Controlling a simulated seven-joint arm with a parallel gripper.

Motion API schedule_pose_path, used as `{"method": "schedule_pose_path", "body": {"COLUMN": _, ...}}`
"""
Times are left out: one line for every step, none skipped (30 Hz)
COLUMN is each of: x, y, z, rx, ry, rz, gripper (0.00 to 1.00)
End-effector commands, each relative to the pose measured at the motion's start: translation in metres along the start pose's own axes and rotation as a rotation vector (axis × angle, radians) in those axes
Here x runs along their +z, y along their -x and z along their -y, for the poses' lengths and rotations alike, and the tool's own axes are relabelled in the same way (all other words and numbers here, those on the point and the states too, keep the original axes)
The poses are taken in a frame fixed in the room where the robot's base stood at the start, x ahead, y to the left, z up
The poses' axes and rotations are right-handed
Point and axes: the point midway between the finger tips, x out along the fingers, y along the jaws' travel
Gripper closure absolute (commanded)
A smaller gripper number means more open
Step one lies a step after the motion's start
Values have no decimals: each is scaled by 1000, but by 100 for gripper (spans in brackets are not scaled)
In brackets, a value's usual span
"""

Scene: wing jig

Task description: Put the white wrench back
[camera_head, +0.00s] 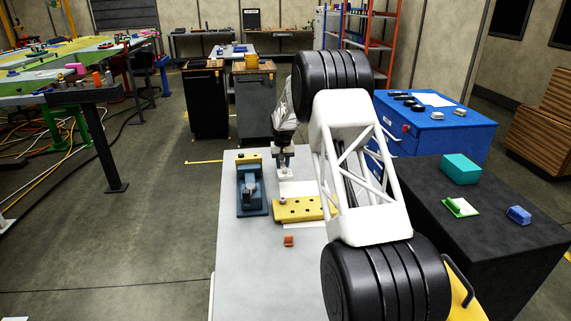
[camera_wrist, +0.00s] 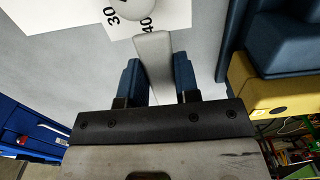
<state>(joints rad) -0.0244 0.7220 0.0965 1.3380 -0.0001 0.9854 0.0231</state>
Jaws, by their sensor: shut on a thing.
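The white wrench (camera_wrist: 153,62) shows in the wrist view as a pale bar between the two blue finger pads of my gripper (camera_wrist: 157,80). Its far end reaches over a white sheet (camera_wrist: 176,14) printed with the numbers 30 and 40. In the head view my gripper (camera_head: 283,158) points down over the far part of the pale table (camera_head: 245,285), with the white wrench (camera_head: 285,173) under it. I cannot tell whether the wrench touches the table or sheet. My gripper is shut on the wrench.
A blue fixture with a yellow end (camera_head: 250,208) stands just left of my gripper. A yellow plate with holes (camera_head: 300,209) lies nearer, with a small orange piece (camera_head: 289,240) in front. The table's near left part is clear. A blue cabinet (camera_head: 440,138) stands at the right.

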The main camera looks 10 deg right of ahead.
Motion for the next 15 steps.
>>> {"method": "schedule_pose_path", "body": {"x": 1, "y": 1, "z": 4, "rx": 0, "ry": 1, "rz": 0, "gripper": 100}}
{"method": "schedule_pose_path", "body": {"x": 1, "y": 3, "z": 6, "rx": 0, "ry": 0, "rz": -1, "gripper": 100}}
{"method": "schedule_pose_path", "body": {"x": 2, "y": 4, "z": 9, "rx": 0, "ry": 0, "rz": -2, "gripper": 100}}
{"method": "schedule_pose_path", "body": {"x": 3, "y": 4, "z": 11, "rx": 0, "ry": 0, "rz": -1, "gripper": 100}}
{"method": "schedule_pose_path", "body": {"x": 4, "y": 5, "z": 13, "rx": 0, "ry": 0, "rz": -2, "gripper": 100}}
{"method": "schedule_pose_path", "body": {"x": 4, "y": 5, "z": 16, "rx": 0, "ry": 0, "rz": -1, "gripper": 100}}
{"method": "schedule_pose_path", "body": {"x": 5, "y": 6, "z": 18, "rx": 0, "ry": 0, "rz": -1, "gripper": 100}}
{"method": "schedule_pose_path", "body": {"x": 6, "y": 6, "z": 20, "rx": 0, "ry": 0, "rz": -1, "gripper": 100}}
{"method": "schedule_pose_path", "body": {"x": 7, "y": 6, "z": 22, "rx": 0, "ry": 0, "rz": -1, "gripper": 100}}
{"method": "schedule_pose_path", "body": {"x": 7, "y": 6, "z": 23, "rx": 0, "ry": 0, "rz": -1, "gripper": 100}}
{"method": "schedule_pose_path", "body": {"x": 7, "y": 7, "z": 24, "rx": 0, "ry": 0, "rz": -1, "gripper": 100}}
{"method": "schedule_pose_path", "body": {"x": 8, "y": 8, "z": 24, "rx": 0, "ry": 0, "rz": -2, "gripper": 100}}
{"method": "schedule_pose_path", "body": {"x": 8, "y": 8, "z": 25, "rx": 0, "ry": 0, "rz": -2, "gripper": 100}}
{"method": "schedule_pose_path", "body": {"x": 8, "y": 8, "z": 25, "rx": 0, "ry": -1, "rz": -2, "gripper": 100}}
{"method": "schedule_pose_path", "body": {"x": 8, "y": 8, "z": 25, "rx": 0, "ry": -1, "rz": -2, "gripper": 100}}
